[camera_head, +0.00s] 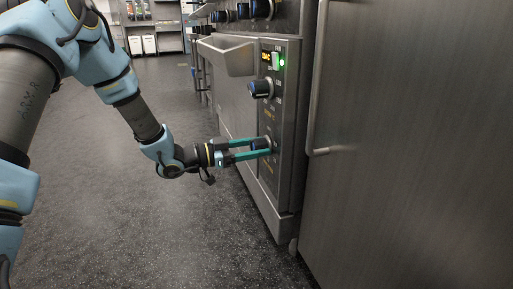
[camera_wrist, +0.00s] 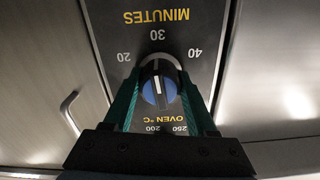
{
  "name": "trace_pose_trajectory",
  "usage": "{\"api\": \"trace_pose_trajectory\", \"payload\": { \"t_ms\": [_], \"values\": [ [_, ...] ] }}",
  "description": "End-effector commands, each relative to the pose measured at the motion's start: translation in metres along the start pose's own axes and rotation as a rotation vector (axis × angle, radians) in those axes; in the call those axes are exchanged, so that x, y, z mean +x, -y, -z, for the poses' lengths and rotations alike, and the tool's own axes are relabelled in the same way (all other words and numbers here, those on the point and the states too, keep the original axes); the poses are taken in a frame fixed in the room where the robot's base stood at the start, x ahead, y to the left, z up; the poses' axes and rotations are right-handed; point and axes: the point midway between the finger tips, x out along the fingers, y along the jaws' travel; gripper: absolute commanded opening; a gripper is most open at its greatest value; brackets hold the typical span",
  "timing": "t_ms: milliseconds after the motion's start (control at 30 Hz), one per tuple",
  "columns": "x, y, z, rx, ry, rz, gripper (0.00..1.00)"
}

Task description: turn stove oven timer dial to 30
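The timer dial (camera_wrist: 161,90) is a black knob with a blue face and a white line. In the wrist view its white line runs roughly up and down, lined up with the upside-down 30 (camera_wrist: 158,34) under the label MINUTES (camera_wrist: 157,16). In the head view the dial (camera_head: 260,144) sits low on the stove's control panel (camera_head: 284,95). My gripper (camera_head: 258,149) has its two green fingers on either side of the dial, close against its sides. It also shows in the wrist view (camera_wrist: 160,85). The fingertips partly cover the dial in the head view.
Another dial (camera_head: 260,88) sits above on the panel, under a lit display (camera_head: 266,57) and a green light. An oven handle (camera_head: 226,56) juts out at the left. A steel door (camera_head: 410,120) with a long handle stands at the right. The floor (camera_head: 120,220) is clear.

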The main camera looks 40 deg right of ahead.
Motion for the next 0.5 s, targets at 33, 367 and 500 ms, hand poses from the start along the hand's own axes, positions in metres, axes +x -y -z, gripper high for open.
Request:
{"api": "trace_pose_trajectory", "payload": {
  "t_ms": [33, 367, 500],
  "values": [
    [-0.0001, -0.0004, -0.0002, 0.000, 0.000, -0.001, 0.48],
    [-0.0002, -0.0007, -0.0004, -0.001, 0.000, -0.001, 0.11],
    [-0.0002, -0.0008, -0.0004, 0.002, 0.001, -0.002, 0.02]
  ]
}}
